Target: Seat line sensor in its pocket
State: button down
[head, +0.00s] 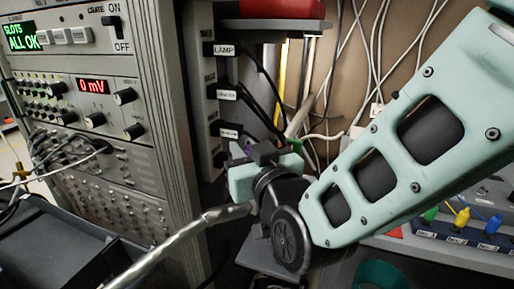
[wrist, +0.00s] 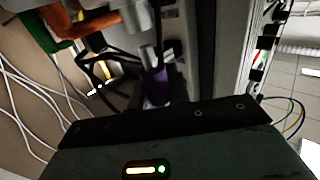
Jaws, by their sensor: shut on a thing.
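My gripper (head: 255,165) is beside the tall rack, near its side panel, with its jaws shut. In the wrist view, a purple cylinder (wrist: 156,88) with a pale metal tip stands up from behind the dark front edge of my gripper. It appears to be held between the jaws, which are hidden. I cannot tell for certain whether it is the line sensor. Only a small patch of purple shows by my gripper in the head view. No pocket can be made out in either view.
The rack (head: 180,120) has a side panel (head: 206,110) with labels, one reading LAMP, and black cables plugged in. Several loose white cables (head: 365,60) hang behind. A red box (head: 280,9) sits on a shelf above. A strip with coloured plugs (head: 460,238) lies at the right.

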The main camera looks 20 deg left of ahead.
jog(key=shift+f+b, duration=1.35)
jog(key=shift+r, duration=0.2)
jog(key=shift+r+p, duration=0.65)
jog(key=shift+r, duration=0.2)
jog(key=shift+b, duration=0.65)
dwell(1.2)
jog(key=shift+f+b, duration=0.9)
jog(key=shift+f, duration=0.1)
jog(key=c, duration=1.2)
grip_release()
jog(key=shift+c, duration=0.2)
